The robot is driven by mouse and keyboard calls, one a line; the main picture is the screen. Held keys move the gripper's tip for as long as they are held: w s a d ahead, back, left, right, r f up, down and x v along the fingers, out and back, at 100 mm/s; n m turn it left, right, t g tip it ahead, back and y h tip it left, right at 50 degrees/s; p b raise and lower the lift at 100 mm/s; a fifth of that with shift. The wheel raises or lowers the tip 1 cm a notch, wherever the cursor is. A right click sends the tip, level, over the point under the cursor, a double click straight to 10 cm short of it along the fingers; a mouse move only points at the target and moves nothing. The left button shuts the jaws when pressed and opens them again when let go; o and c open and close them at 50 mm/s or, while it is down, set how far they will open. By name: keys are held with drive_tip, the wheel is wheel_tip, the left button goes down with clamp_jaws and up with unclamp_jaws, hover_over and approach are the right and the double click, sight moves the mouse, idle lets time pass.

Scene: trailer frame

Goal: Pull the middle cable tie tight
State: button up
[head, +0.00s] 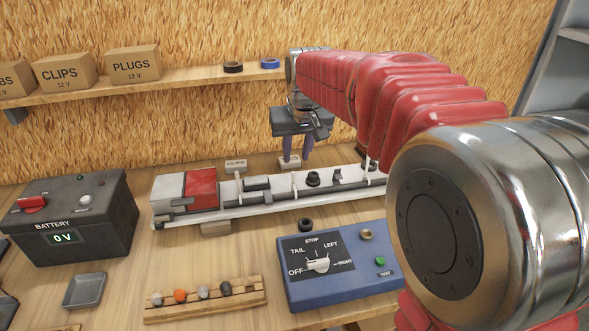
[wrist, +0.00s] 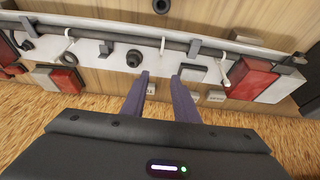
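The middle cable tie (head: 293,184) is a thin white strip at the black cable (head: 262,201) along the white trailer frame (head: 185,219). It also shows in the wrist view (wrist: 162,46), ahead of the gap between my fingers. Other white ties stand to its left (head: 239,187) and right (head: 367,164) in the head view. My gripper (head: 295,161) points down just behind the frame, its two purple fingers apart.
A red and white lamp (head: 202,188) sits on the frame's left end. Black clips and a round black grommet (head: 313,179) stand near the middle tie. A small label block (head: 235,165) stands behind.

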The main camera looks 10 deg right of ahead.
sight(293, 173)
drive_tip(key=x, duration=0.8)
clamp_jaws()
idle(1.4)
